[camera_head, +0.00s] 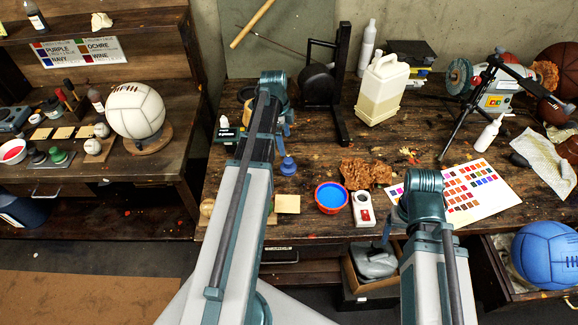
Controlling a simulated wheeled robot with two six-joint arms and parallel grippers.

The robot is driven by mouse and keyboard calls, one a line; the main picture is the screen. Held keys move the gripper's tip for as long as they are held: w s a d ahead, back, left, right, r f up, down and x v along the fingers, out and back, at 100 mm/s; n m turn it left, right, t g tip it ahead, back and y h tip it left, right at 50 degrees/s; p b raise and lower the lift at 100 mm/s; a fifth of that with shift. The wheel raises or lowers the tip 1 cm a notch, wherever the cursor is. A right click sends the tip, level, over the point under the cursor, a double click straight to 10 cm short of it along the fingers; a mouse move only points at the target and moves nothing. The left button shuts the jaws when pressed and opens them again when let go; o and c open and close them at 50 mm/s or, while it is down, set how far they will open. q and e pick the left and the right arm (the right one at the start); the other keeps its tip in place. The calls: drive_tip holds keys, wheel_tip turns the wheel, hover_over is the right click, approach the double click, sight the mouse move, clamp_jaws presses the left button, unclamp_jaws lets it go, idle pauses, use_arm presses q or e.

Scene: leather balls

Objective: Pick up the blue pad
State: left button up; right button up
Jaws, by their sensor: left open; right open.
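The blue pad (288,167), a small dabber with a knob on top, stands on the wooden workbench, right of my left arm. My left gripper (286,128) is mostly hidden behind its own wrist; the part that shows is above the blue pad in the picture, apart from it. It is open, with nothing seen in it. My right gripper (386,232) shows only in part beside its wrist, near the bench's front edge, far to the right of the pad. It is open, with nothing seen in it.
A red bowl of blue paint (331,197), a pale square (288,204), brown leather scraps (365,174) and a white device (363,209) lie near the pad. A black stand (342,90) and white jug (381,92) stand behind. A blue ball (546,255) sits in an open drawer.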

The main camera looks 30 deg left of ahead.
sight(288, 160)
use_arm(q)
drive_tip(key=f+b, duration=0.7)
drive_tip(key=f, duration=0.1)
drive_tip(key=shift+w+d+f+b, duration=0.1)
drive_tip(key=shift+w+d+b, duration=0.1)
drive_tip(key=shift+d+b, duration=0.15)
drive_tip(key=shift+f, duration=0.1)
drive_tip(key=f+b, duration=0.5)
drive_tip(key=shift+w+d, duration=0.15)
drive_tip(key=shift+d, duration=0.05)
drive_tip(key=c, duration=1.3)
drive_tip(key=shift+r, duration=0.1)
